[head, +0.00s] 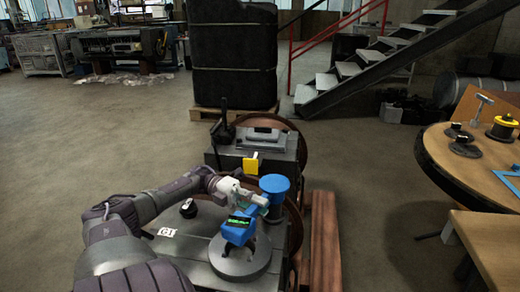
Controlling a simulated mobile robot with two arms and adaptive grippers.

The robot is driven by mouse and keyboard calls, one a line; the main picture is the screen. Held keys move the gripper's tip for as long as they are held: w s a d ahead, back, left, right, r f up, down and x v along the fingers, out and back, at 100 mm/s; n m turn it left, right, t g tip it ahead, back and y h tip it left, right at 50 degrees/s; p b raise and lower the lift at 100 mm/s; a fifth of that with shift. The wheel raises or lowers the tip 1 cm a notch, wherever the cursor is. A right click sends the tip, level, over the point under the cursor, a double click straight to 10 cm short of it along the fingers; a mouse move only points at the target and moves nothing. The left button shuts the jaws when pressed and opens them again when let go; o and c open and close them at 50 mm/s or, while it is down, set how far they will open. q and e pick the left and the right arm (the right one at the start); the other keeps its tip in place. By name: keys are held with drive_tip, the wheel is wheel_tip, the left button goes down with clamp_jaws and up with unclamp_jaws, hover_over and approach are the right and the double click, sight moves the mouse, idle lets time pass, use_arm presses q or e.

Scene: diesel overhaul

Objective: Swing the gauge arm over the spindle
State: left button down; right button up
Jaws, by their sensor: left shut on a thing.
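The blue gauge arm has a blue round post (274,187) and a blue box with a green display (237,230). In the head view the box appears over a round grey disc (240,264) on the grey machine top. A spindle cannot be told apart; the box may hide it. My left gripper (262,203) comes in from the left, just beside the post, and is shut on a blue part of the gauge arm between post and box. Its fingertips are small and partly hidden. My right gripper is not in view.
A black knob (188,208) and a "GI" label (167,232) are on the machine top. A round wooden table (450,165) with loose parts is at the right. The floor at left is clear.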

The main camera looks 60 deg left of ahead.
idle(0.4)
use_arm(q)
drive_tip(key=c, duration=1)
unclamp_jaws()
drive_tip(key=shift+a, duration=0.1)
drive_tip(key=shift+a, duration=0.1)
drive_tip(key=v, duration=0.7)
drive_tip(key=shift+a, duration=0.15)
